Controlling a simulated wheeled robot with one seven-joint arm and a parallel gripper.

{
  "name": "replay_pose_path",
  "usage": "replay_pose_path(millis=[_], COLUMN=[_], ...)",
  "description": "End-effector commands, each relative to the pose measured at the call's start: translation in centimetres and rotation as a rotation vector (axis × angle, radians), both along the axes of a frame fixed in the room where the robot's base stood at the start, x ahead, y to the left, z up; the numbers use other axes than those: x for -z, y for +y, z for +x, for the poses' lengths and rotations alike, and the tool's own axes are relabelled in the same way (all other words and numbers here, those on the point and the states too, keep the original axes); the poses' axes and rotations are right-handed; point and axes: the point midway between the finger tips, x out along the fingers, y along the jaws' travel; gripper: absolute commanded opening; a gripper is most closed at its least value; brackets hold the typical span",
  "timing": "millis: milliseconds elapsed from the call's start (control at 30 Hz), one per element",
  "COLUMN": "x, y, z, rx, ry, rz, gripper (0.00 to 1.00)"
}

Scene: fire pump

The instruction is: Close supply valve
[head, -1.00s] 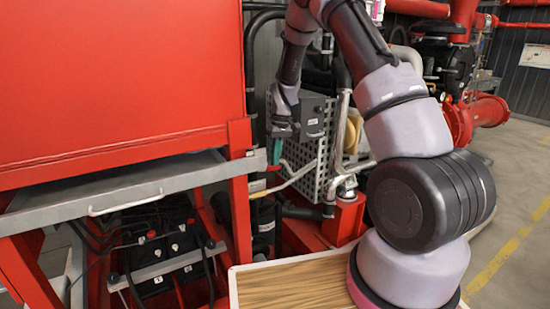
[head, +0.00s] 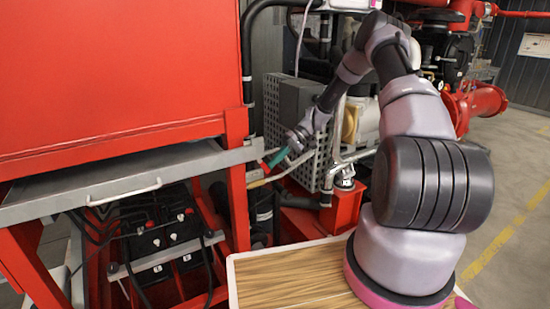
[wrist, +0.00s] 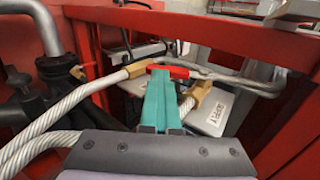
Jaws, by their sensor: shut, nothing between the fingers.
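A small red valve handle (wrist: 168,71) lies crosswise just beyond my fingertips in the wrist view, between brass fittings on a braided hose line. In the head view a bit of red shows by the fingertips (head: 269,154), partly hidden. My gripper (wrist: 161,78) has teal fingers pressed together with nothing between them. In the head view my gripper (head: 272,160) points left and slightly down, beside the red frame post. The fingertips look very near the handle; I cannot tell whether they touch it.
Braided hoses (wrist: 60,108) run left of my fingers. A red frame beam (wrist: 210,35) crosses behind. In the head view a perforated grey guard (head: 305,172) stands right of the gripper, and a grey drawer (head: 130,180) sits left. Open floor lies at right.

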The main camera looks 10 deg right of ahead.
Motion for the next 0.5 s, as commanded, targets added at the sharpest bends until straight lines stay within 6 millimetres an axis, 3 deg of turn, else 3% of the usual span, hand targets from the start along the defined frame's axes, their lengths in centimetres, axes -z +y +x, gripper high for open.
replay_pose_path(millis=[500], x=[2.4], y=[1.8], z=[-0.6], rx=[-0.002], ry=[0.0], rz=[-0.001], gripper=[0.0])
